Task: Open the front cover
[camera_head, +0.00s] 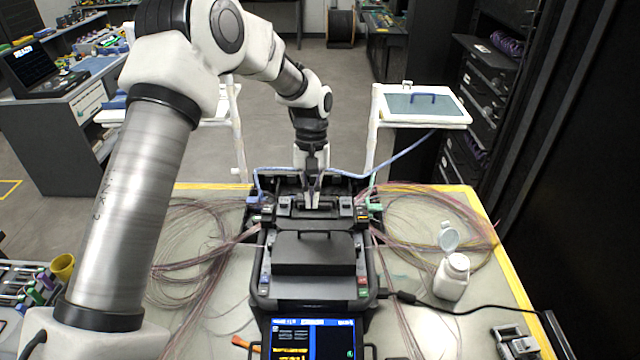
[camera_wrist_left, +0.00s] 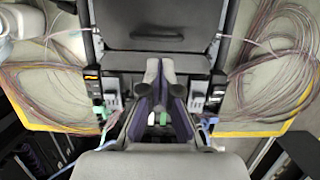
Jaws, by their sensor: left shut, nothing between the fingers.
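The fusion splicer (camera_head: 265,293) sits on the table, dark grey, with a lit screen (camera_head: 312,340) at its near end. A dark cover with a raised handle (camera_head: 313,252) lies flat over its middle and looks closed. The cover also shows at the top of the left wrist view (camera_wrist_left: 158,36). My left gripper (camera_head: 312,204) points down over the far part of the splicer, beyond the cover. Its fingers are shut and empty, and in the left wrist view the fingertips (camera_wrist_left: 159,68) are near the cover's edge. I cannot tell whether they touch anything. My right gripper is not in view.
Thin fibre bundles lie coiled left (camera_head: 190,245) and right (camera_head: 430,215) of the splicer. A white bottle (camera_head: 452,280) with a raised lid stands at right. A black cable (camera_head: 430,301) leaves the splicer's right side. A yellow cup (camera_head: 63,266) is at left.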

